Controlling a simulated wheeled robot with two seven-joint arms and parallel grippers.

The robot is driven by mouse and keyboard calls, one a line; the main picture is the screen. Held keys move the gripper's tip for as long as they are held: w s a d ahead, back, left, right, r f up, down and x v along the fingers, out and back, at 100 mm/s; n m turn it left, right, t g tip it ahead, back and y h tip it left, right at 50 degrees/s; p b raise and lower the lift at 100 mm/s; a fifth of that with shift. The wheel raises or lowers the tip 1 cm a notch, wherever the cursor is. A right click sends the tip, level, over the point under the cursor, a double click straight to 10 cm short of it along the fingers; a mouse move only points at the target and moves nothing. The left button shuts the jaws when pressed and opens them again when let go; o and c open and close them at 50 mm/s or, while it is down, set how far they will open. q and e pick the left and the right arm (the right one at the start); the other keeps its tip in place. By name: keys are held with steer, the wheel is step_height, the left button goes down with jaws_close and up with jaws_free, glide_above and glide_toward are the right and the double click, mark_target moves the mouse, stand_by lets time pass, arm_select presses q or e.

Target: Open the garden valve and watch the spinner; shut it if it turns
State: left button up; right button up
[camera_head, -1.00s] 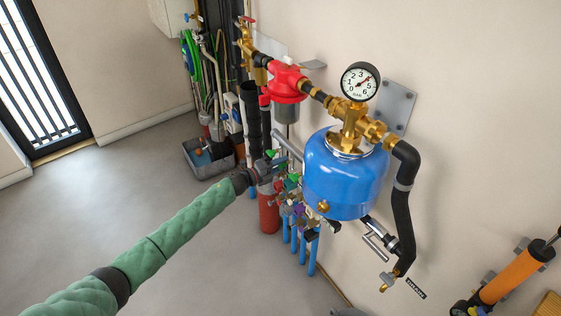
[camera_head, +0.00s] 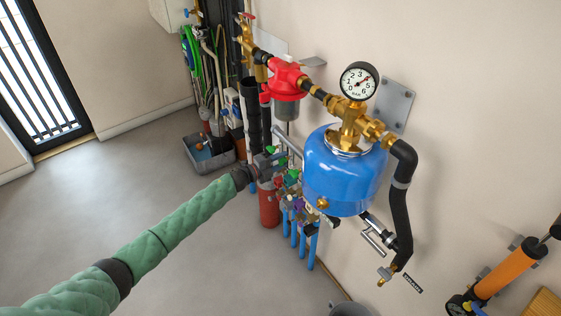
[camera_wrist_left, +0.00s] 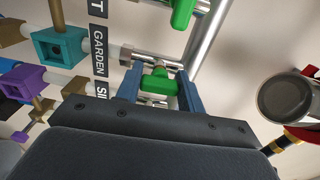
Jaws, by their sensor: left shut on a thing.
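In the left wrist view, the GARDEN label (camera_wrist_left: 98,48) is beside a short horizontal metal pipe. My left gripper (camera_wrist_left: 161,88) has its blue fingers on either side of a green valve handle (camera_wrist_left: 158,82) by that label and is shut on it. In the head view my left gripper (camera_head: 264,163) reaches the manifold's upper end and hides part of it. A second green handle (camera_wrist_left: 183,12) is above. I cannot make out a spinner for certain. My right gripper is not in view.
The blue tank (camera_head: 340,175), with a pressure gauge (camera_head: 360,82) above it, stands close right of the manifold. A red filter (camera_head: 287,80) is above. A teal block (camera_wrist_left: 60,47) and purple block (camera_wrist_left: 20,82) are left of the labels. The floor (camera_head: 110,200) at left is clear.

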arm_select(q)
steer(key=o, duration=1)
steer(key=shift+a, duration=0.1)
steer(key=b+v, duration=0.1)
steer(key=v, duration=0.6)
steer(key=shift+s+a, duration=0.2)
steer(key=shift+a, duration=0.1)
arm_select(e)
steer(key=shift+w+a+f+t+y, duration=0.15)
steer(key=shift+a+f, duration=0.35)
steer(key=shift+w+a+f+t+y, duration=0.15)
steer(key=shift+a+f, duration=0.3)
